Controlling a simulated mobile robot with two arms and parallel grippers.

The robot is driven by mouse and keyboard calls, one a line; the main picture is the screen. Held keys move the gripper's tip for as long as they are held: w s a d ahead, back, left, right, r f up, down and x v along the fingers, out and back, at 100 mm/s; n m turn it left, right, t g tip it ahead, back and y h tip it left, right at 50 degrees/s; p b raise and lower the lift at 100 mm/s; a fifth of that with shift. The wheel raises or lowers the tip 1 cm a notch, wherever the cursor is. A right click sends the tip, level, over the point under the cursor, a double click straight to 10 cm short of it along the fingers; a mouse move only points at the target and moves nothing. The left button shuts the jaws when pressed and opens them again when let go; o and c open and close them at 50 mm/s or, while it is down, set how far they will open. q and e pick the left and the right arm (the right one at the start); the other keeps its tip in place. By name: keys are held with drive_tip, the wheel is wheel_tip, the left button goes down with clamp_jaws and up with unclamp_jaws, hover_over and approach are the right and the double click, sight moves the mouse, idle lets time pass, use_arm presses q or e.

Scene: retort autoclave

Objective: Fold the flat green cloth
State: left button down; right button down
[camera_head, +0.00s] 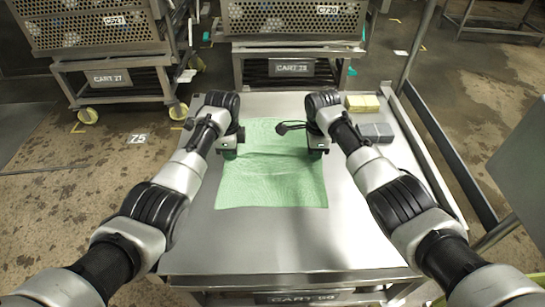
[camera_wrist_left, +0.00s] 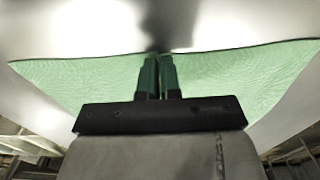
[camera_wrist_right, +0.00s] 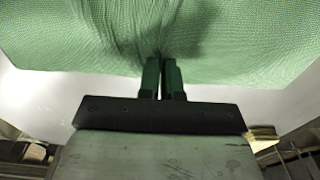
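The green cloth (camera_head: 272,185) lies on the metal cart top (camera_head: 290,245), with creases across its middle and sides drawn inward near my grippers. My left gripper (camera_head: 230,150) is at the cloth's left side, and my right gripper (camera_head: 318,149) is at its right side. In the left wrist view, the left fingers (camera_wrist_left: 159,78) are close together on the cloth's edge. In the right wrist view, folds of cloth converge at the right fingers (camera_wrist_right: 163,80), which are also close together. Both appear shut on the cloth; their tips are partly hidden.
Yellow pads (camera_head: 362,103) and a grey pad (camera_head: 377,132) lie at the cart top's far right. A rail (camera_head: 440,150) runs along the right side. Two carts with perforated crates (camera_head: 95,32) stand beyond. The cart top's near part is clear.

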use_arm(q)
drive_tip(key=shift+r, duration=0.1)
